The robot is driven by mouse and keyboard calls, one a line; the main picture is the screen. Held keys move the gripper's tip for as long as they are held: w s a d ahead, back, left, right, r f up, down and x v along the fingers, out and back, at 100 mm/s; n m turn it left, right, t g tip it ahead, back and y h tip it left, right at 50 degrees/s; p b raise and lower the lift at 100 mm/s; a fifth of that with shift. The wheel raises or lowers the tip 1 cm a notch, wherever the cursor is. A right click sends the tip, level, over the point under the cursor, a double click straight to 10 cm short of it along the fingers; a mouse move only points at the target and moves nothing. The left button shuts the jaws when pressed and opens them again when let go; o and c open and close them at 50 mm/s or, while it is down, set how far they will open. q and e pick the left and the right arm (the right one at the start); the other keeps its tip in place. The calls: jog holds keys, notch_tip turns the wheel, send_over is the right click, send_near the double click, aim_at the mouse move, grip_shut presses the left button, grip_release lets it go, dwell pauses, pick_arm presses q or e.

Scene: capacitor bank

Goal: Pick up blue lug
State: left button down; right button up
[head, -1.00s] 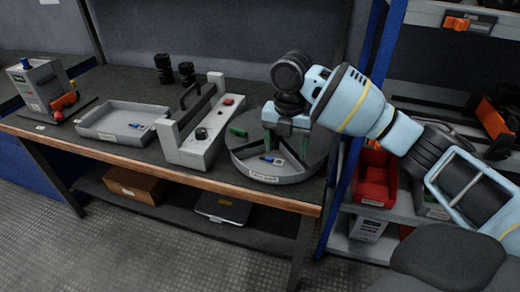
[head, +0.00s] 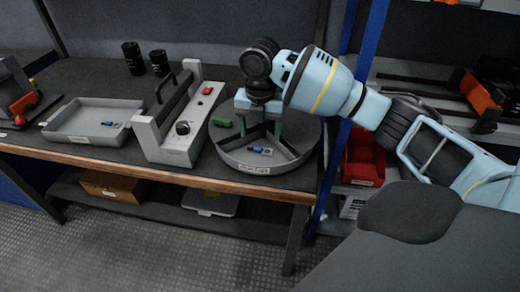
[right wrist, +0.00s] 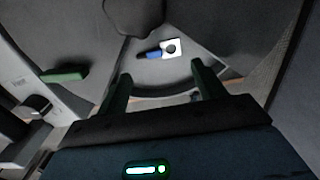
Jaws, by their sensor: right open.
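A blue lug (head: 256,149) with a pale plate at one end lies in the front section of a round, divided grey tray (head: 262,168). It also shows in the right wrist view (right wrist: 152,54), beyond the fingertips. My right gripper (head: 260,128) is over this tray, pointing down, with its green fingers apart and nothing between them. In the right wrist view the open fingers (right wrist: 161,78) stand apart from the lug. A second small blue piece (head: 108,123) lies in the rectangular tray (head: 80,138) at left. My left gripper is not in view.
A green piece (head: 220,122) lies in the round tray's left section; dividers rise between sections. A grey device (head: 180,140) with a handle stands close to its left. Black cylinders (head: 134,58) stand behind. A blue shelf post (head: 367,50) rises at right.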

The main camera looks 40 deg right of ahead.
aim_at(260, 149)
notch_tip(260, 149, down, 5)
jog(key=shift+w+f+b, duration=0.1)
jog(key=shift+b, duration=0.35)
jog(key=c, duration=0.6)
jog(key=shift+r+p, duration=0.9)
jog(key=shift+r, duration=4.2)
